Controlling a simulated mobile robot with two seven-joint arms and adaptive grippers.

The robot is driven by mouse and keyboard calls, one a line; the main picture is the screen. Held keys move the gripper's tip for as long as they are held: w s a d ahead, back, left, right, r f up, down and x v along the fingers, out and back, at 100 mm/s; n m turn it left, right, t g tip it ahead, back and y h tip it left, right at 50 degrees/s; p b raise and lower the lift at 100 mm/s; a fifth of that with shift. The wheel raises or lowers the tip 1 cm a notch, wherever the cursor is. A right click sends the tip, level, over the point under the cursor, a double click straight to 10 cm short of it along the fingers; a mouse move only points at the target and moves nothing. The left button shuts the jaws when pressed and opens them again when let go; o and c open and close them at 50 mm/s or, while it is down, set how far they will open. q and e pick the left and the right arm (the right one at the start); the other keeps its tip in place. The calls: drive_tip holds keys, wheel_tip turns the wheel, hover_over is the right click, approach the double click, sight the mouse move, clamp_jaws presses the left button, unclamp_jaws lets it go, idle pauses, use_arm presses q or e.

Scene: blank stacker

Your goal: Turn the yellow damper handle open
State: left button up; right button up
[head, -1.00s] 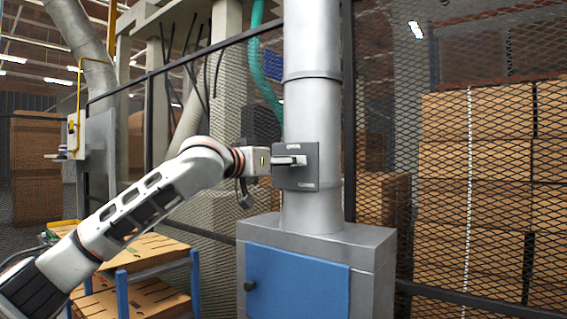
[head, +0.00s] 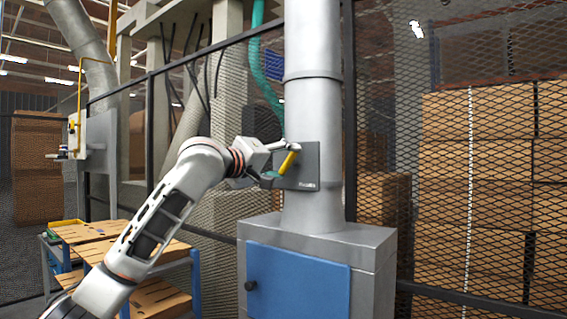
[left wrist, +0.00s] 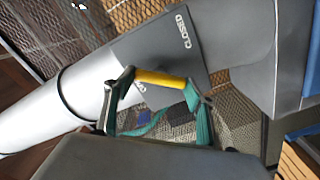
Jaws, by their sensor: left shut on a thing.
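The yellow damper handle (head: 288,163) sits on a dark grey square plate (head: 309,172) on the front of the silver duct (head: 312,110). In the head view the handle is tilted, its upper end to the right. The left wrist view also shows the handle (left wrist: 160,78), with the plate (left wrist: 165,45) behind it carrying the white word CLOSED and a second label that I cannot fully read. My left gripper (head: 280,165) is shut on the handle, one finger at each end. The green-padded fingers (left wrist: 160,95) show in the left wrist view. My right gripper is not in view.
A grey cabinet with a blue door (head: 298,283) stands under the duct. A mesh fence (head: 460,170) runs behind, with stacked cartons beyond. A blue-framed cart (head: 195,282) with brown boards stands at the lower left, near my left arm.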

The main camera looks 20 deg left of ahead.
use_arm(q)
drive_tip(key=n, duration=0.3)
drive_tip(key=shift+n, duration=0.4)
drive_tip(key=shift+f+n, duration=0.1)
drive_tip(key=shift+n, duration=1.7)
drive_tip(key=o, duration=1.1)
drive_tip(key=v, duration=1.2)
